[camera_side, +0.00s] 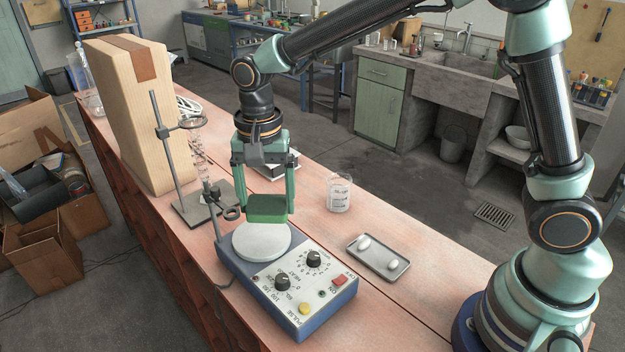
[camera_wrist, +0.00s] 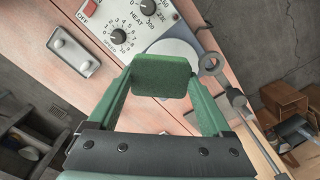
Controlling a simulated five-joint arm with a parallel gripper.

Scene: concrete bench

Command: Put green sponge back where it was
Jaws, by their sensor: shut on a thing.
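The green sponge (camera_side: 267,208) is held between the fingers of my gripper (camera_side: 264,200), above the round pale plate (camera_side: 262,243) of the blue hotplate. It also shows in the wrist view (camera_wrist: 161,76), spanning the gap between my green fingertips (camera_wrist: 160,80). The sponge covers part of the plate in both views. I cannot tell how far above the plate its underside is. The hotplate's control panel (camera_side: 300,285) has two black knobs, a red switch and a yellow button.
A ring stand (camera_side: 160,125) with glassware stands left of the hotplate, close to my gripper. A glass beaker (camera_side: 339,193) and a small tray (camera_side: 378,258) with two white items stand to the right. A tall wooden block (camera_side: 140,115) is behind left. Bench is clear at front right.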

